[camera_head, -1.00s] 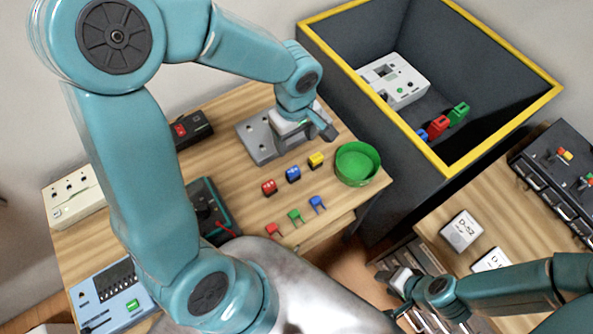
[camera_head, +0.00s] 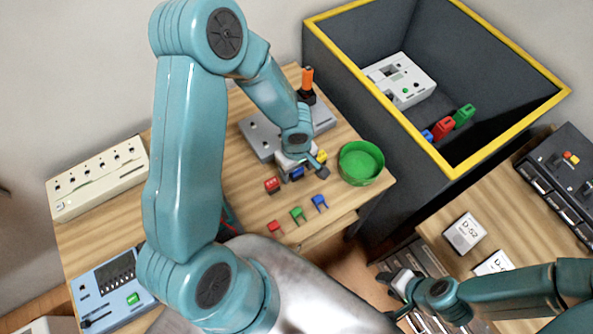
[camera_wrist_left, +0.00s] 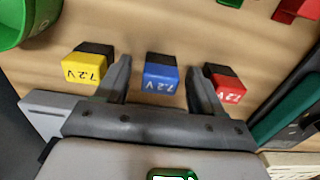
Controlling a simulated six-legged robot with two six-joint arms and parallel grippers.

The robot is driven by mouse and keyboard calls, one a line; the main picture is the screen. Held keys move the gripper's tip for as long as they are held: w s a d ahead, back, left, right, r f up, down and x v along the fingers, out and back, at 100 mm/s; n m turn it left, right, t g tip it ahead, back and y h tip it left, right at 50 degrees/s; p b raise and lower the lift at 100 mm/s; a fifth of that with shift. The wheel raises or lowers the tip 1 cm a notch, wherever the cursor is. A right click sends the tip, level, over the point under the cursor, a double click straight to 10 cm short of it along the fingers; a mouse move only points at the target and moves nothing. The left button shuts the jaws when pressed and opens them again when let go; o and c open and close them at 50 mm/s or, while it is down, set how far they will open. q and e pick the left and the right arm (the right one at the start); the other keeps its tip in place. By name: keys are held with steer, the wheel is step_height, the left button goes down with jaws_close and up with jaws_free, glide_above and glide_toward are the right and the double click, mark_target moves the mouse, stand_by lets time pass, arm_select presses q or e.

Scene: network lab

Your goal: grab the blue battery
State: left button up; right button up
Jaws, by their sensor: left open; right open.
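The blue battery (camera_head: 297,175) stands on the wooden table, partly hidden under my left gripper (camera_head: 306,168) in the head view. In the left wrist view the blue battery (camera_wrist_left: 161,76), marked 7.2 V, lies between the two fingers of my left gripper (camera_wrist_left: 158,72). The fingers are open, one on each side, with gaps showing beside the battery. A yellow battery (camera_wrist_left: 86,68) sits just outside the left finger, and a red battery (camera_wrist_left: 229,88) sits just outside the right finger. My right gripper (camera_head: 394,279) is open and empty at lower right.
A green bowl (camera_head: 352,178) stands right of the batteries. Small red (camera_head: 276,228), green (camera_head: 298,214) and blue (camera_head: 320,201) clips lie in front. A grey device (camera_head: 258,135) is behind. A dark bin with a yellow rim (camera_head: 345,67) stands at right.

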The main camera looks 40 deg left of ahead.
arm_select(q)
steer(key=shift+f, duration=0.2)
steer(key=shift+c, duration=0.3)
steer(key=shift+r, duration=0.1)
steer(key=c, duration=1)
steer(key=shift+r, duration=0.1)
steer(key=shift+c, duration=0.2)
